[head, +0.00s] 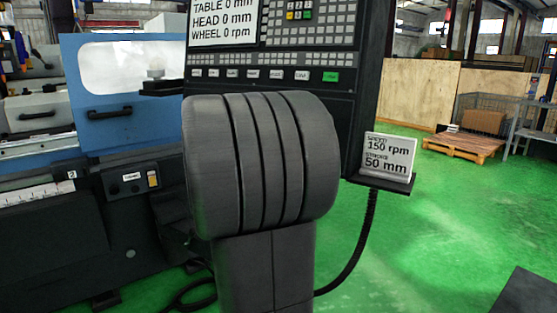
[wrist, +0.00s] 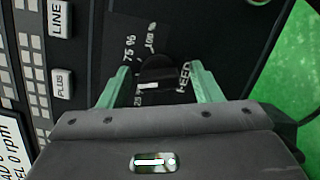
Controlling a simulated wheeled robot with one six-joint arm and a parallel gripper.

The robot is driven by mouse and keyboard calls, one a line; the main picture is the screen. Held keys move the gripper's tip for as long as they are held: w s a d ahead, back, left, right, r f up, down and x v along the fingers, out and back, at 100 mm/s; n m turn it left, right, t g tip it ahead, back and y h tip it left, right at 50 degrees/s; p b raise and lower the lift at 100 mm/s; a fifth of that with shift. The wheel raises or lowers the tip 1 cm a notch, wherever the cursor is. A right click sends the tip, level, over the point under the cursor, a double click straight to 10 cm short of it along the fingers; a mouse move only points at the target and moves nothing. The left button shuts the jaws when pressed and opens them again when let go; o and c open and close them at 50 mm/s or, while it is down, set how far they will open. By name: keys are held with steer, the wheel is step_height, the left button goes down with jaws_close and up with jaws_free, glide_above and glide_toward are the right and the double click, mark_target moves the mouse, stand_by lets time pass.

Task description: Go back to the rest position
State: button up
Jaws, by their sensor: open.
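In the wrist view my gripper (wrist: 160,84) is open, its two green fingers standing apart on either side of a black rotary feed knob (wrist: 157,72). The knob has a white mark and a percent scale around it. I cannot tell whether the fingers touch the knob or the panel. In the head view a large dark grey part of my arm fills the middle, and my gripper is hidden behind it.
The control panel (head: 309,58) stands close ahead, its screen reading 0 for table, head and wheel. A small sign (head: 389,156) reads 150 rpm and 50 mm. The blue grinder (head: 130,130) is at left. Green floor is open at right, with a pallet (head: 464,146) farther back.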

steer(key=m, duration=0.2)
steer(key=shift+s+a+m+g+b, duration=0.15)
steer(key=shift+a+m+g+b, duration=0.05)
steer(key=shift+m+g+b, duration=0.15)
steer(key=m+b, duration=0.1)
steer(key=m, duration=0.3)
steer(key=shift+m+y, duration=0.25)
steer(key=shift+y, duration=0.15)
steer(key=m+y+b, duration=0.1)
steer(key=m+b, duration=0.1)
steer(key=m, duration=0.2)
steer(key=shift+r+g, duration=0.1)
steer(key=shift+g, duration=0.15)
steer(key=m+b, duration=0.1)
steer(key=m, duration=0.2)
steer(key=shift+d+r+y, duration=0.1)
steer(key=shift+y, duration=0.3)
